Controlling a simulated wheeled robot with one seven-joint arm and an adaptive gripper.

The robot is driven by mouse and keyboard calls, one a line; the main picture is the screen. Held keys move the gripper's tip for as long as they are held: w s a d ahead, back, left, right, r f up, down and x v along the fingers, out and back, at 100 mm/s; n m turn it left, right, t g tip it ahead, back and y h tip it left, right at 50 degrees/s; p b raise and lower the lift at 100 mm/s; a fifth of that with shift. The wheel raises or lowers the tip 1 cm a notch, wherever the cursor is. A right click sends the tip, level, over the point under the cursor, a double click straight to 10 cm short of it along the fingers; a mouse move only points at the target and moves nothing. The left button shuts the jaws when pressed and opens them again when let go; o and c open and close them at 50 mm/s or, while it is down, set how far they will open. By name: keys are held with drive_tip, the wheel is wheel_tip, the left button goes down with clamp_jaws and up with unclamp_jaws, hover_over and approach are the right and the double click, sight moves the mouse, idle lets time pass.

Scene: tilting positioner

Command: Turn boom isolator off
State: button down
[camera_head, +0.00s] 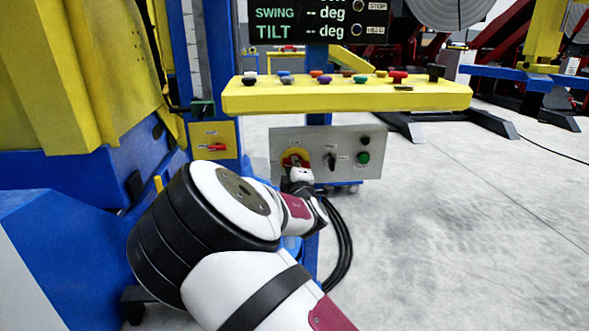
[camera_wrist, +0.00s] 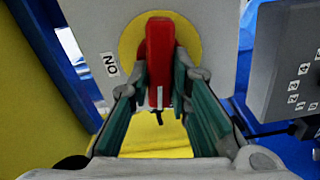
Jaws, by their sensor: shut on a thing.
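The boom isolator appears to be the red handle on a round yellow plate (camera_head: 287,157), set on a grey panel (camera_head: 340,137); no readable name confirms this. In the wrist view the red handle (camera_wrist: 160,55) stands upright in the picture on its yellow disc (camera_wrist: 128,45). An "ON" label (camera_wrist: 110,64) lies to the left of the disc. My gripper (camera_wrist: 160,88) has its green-padded fingers on both sides of the handle, shut on it. In the head view my gripper (camera_head: 299,174) is in front of the handle and hides part of it.
A black selector (camera_head: 331,161) and a green button (camera_head: 363,158) sit right of the handle. A yellow shelf with several coloured buttons (camera_head: 350,97) juts out above. Another red handle (camera_head: 216,147) is on the blue column at left.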

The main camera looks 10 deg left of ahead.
drive_tip(key=shift+a+f+n, duration=0.1)
drive_tip(key=shift+n, duration=1.1)
drive_tip(key=c, duration=1.5)
unclamp_jaws()
drive_tip(key=shift+s, duration=0.1)
drive_tip(key=v, duration=1.2)
